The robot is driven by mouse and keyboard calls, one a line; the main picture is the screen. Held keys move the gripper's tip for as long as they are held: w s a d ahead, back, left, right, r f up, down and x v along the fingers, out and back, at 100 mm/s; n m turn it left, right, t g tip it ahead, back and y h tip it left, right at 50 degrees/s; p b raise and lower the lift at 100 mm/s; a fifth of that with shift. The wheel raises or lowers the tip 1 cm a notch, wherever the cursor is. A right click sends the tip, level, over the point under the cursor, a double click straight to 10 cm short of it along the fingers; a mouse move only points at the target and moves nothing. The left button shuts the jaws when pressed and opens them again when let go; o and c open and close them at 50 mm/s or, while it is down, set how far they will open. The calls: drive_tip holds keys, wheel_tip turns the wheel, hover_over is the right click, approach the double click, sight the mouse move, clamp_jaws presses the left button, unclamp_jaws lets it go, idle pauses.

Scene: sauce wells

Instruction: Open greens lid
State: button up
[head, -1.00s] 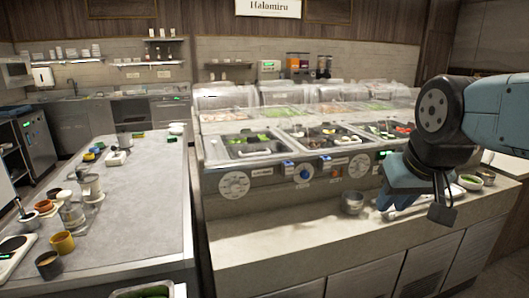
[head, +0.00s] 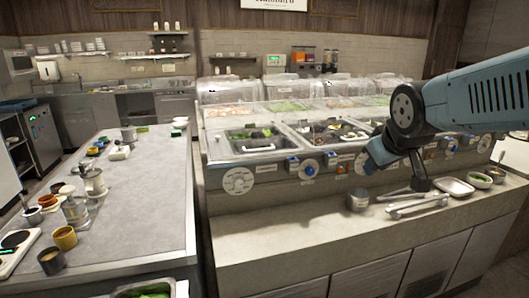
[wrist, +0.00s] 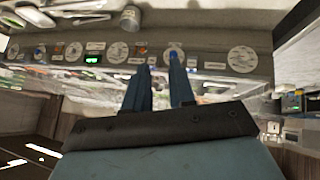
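A row of clear domed lids stands along the back of the prep counter, with green food under the second from the left (head: 278,92). No label marks one as the greens lid, so I cannot tell which it is. A front left well (head: 262,154) also holds green pieces in a metal frame. My gripper (head: 372,165) hangs in front of the right part of the counter, to the right of and below the front left well. In the wrist view my gripper (wrist: 157,66) has two blue fingers with a gap between them, holding nothing. Its far side is hidden in the head view.
The counter's front panel carries round dials (head: 238,181) and blue knobs (head: 309,169). A grey table (head: 145,200) with pots stands at left. The left ledge is clear.

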drive_tip(key=w+a+n+t, duration=0.15)
drive_tip(key=w+n, duration=0.35)
drive_tip(key=w, duration=0.6)
drive_tip(key=n+t+y, duration=0.3)
drive_tip(key=n+y, duration=0.8)
drive_tip(key=n, duration=0.5)
approach(262, 150)
drive_tip(key=shift+g, duration=0.25)
drive_tip(key=x, duration=0.9)
drive_tip(key=shift+w+d+r, duration=0.1)
drive_tip(key=shift+w+r, duration=0.05)
drive_tip(key=shift+c, duration=0.5)
clamp_jaws()
